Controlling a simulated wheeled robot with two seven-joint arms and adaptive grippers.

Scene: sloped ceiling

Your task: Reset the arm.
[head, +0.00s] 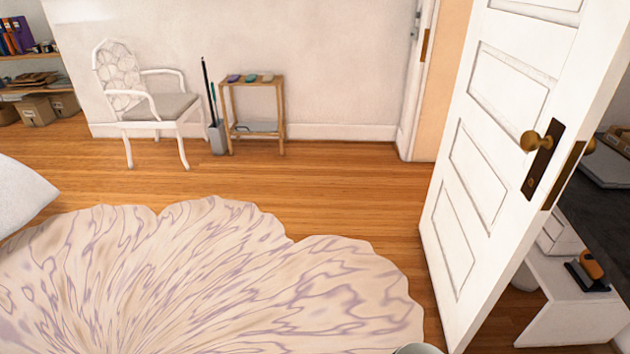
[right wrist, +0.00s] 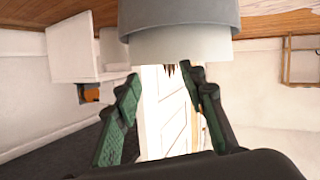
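My right gripper (right wrist: 163,82) shows in the right wrist view, with two dark fingers with green pads spread apart. It is open, and nothing is held between the fingers. The white panelled door (right wrist: 168,125) shows behind the gap, apart from the fingers as far as I can tell. A grey and white rounded part of my own body fills the top middle of that view. Neither gripper shows in the head view, and my left gripper is out of sight.
The open white door (head: 500,150) with a brass knob (head: 529,141) stands at the right. Beyond it is a low white table (head: 570,315) with an orange-handled tool (head: 590,268). A petal-shaped rug (head: 220,280) covers the floor. A chair (head: 160,105) and wooden stand (head: 254,82) line the wall.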

